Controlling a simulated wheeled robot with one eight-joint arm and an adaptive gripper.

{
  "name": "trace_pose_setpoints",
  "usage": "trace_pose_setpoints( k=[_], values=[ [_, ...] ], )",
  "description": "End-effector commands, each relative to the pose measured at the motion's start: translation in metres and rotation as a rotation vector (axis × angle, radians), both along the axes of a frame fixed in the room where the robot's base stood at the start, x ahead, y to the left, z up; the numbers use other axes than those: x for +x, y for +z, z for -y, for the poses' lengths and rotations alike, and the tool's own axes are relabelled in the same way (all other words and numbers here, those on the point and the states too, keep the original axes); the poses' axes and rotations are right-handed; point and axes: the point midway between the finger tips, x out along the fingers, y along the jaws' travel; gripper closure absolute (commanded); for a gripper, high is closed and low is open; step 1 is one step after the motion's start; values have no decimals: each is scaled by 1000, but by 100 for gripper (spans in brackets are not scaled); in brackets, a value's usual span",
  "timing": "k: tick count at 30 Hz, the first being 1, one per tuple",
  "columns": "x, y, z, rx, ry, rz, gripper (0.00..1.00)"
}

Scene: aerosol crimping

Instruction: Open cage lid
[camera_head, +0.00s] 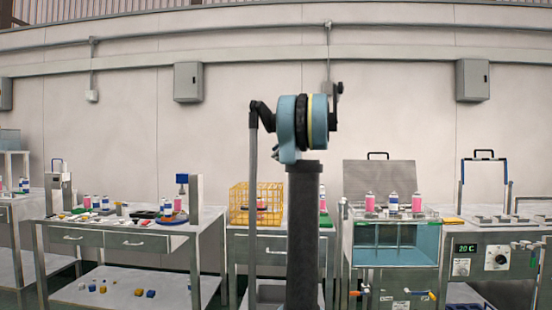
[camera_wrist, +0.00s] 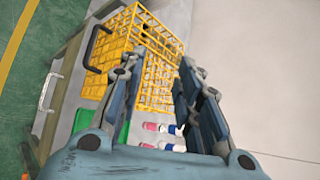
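A yellow wire cage (camera_head: 243,203) stands on a grey table left of my arm in the head view, partly hidden by it. The cage (camera_wrist: 153,58) also fills the upper middle of the wrist view, with a black handle (camera_wrist: 92,47) on its left side. I cannot tell the lid apart from the rest of the mesh, nor whether it is open or shut. My gripper (camera_wrist: 163,70) is open in the wrist view, its fingers spread on either side with the cage seen between and beyond them. Nothing shows between the fingers. The gripper cannot be made out in the head view.
Pink and blue-white cans (camera_wrist: 150,127) and a green item (camera_wrist: 124,124) lie near the cage in the wrist view. A water bath (camera_head: 397,245) with cans on top stands right of my arm. A cluttered workbench (camera_head: 140,242) stands to the left.

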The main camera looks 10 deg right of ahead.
Motion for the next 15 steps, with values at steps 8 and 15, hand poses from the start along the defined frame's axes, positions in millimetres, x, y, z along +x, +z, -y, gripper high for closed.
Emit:
trace_pose_setpoints(
  k=[8,15],
  values=[
    [-11,8,8,1,-1,0,69],
    [-13,10,10,0,0,0,69]
  ],
)
